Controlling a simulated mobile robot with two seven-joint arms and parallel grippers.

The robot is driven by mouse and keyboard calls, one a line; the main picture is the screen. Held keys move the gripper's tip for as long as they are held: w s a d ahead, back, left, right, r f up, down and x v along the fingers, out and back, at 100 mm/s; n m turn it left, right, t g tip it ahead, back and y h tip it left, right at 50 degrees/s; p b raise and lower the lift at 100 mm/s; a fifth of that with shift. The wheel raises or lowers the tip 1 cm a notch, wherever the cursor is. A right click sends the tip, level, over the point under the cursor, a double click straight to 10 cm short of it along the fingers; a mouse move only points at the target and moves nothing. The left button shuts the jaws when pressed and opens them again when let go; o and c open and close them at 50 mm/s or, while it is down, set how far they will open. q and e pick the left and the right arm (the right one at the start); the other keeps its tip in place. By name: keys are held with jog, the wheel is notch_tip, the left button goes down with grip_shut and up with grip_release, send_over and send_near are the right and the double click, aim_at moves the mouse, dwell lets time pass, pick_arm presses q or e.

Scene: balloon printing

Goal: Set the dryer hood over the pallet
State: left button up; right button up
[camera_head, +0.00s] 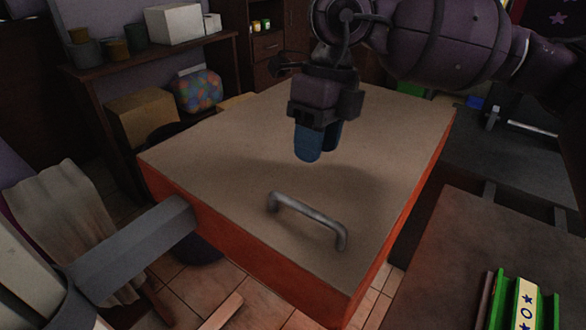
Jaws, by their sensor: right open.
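The dryer hood appears to be the large box (230,140) with a tan top and orange-red sides in the middle of the head view. A grey bar handle (310,213) stands on its top near the front edge. My right gripper (317,145) points down above the hood's top with its blue fingers open and empty. It is behind the handle in the picture and apart from it. My left gripper is out of view. Dark flat plates show at the right (515,165) and lower right (450,240); I cannot tell which is the pallet.
A grey beam (135,240) meets the hood's left side. A green and white item with blue stars (525,305) lies at the lower right. Shelves (160,60) with boxes and pots stand at the back left. A draped cloth (65,215) is at the left.

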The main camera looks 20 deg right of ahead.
aim_at(305, 205)
jog(key=f, duration=0.3)
jog(key=a+f, duration=0.1)
jog(key=f, duration=0.3)
jog(key=s+f, duration=0.1)
jog(key=f, duration=0.2)
jog(key=shift+a+f, duration=0.25)
jog(key=shift+a, duration=0.1)
jog(key=shift+c, duration=0.3)
grip_shut()
